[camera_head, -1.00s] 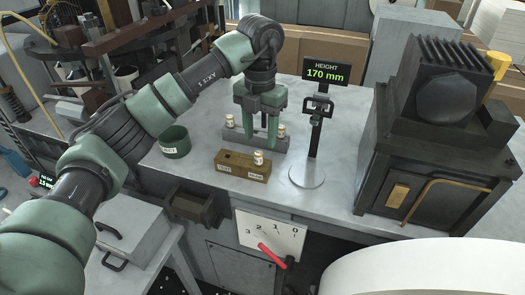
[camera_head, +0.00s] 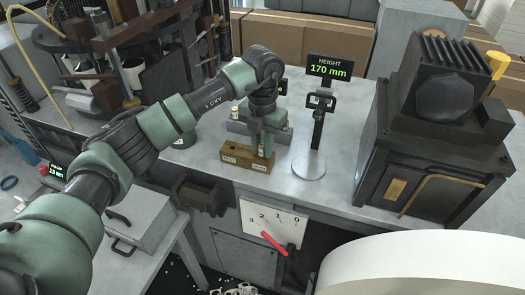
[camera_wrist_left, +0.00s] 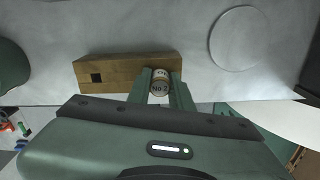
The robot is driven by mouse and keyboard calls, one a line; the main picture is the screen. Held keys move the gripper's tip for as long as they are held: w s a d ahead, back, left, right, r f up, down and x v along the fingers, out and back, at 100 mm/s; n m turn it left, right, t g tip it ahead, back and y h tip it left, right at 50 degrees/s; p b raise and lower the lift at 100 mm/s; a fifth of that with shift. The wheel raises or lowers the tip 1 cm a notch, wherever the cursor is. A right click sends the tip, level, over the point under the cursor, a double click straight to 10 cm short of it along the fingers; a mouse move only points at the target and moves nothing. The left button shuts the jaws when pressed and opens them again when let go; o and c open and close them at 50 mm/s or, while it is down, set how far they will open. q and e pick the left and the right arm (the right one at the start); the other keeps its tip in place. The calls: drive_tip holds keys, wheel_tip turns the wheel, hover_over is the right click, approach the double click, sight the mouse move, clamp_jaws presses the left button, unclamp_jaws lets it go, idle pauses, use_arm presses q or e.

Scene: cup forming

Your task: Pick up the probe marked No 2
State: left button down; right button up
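The probe marked No 2 (camera_wrist_left: 160,84) is a small pale cylinder with a brown band, at the right end of a wooden block (camera_head: 234,161). The block also shows in the left wrist view (camera_wrist_left: 115,72), with an empty square hole at its other end. My left gripper (camera_head: 262,151) points down over the block's right end. Its green fingers (camera_wrist_left: 160,88) lie close against both sides of the probe and appear shut on it. The probe seems to be still at the block. My right gripper is not in view.
A height stand (camera_head: 309,164) reading 170 mm is close on the right. A dark press-like machine (camera_head: 435,140) stands further right. A green cup (camera_head: 183,139) is left of the block.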

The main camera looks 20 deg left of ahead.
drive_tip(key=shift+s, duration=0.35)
use_arm(q)
drive_tip(key=shift+r, duration=0.15)
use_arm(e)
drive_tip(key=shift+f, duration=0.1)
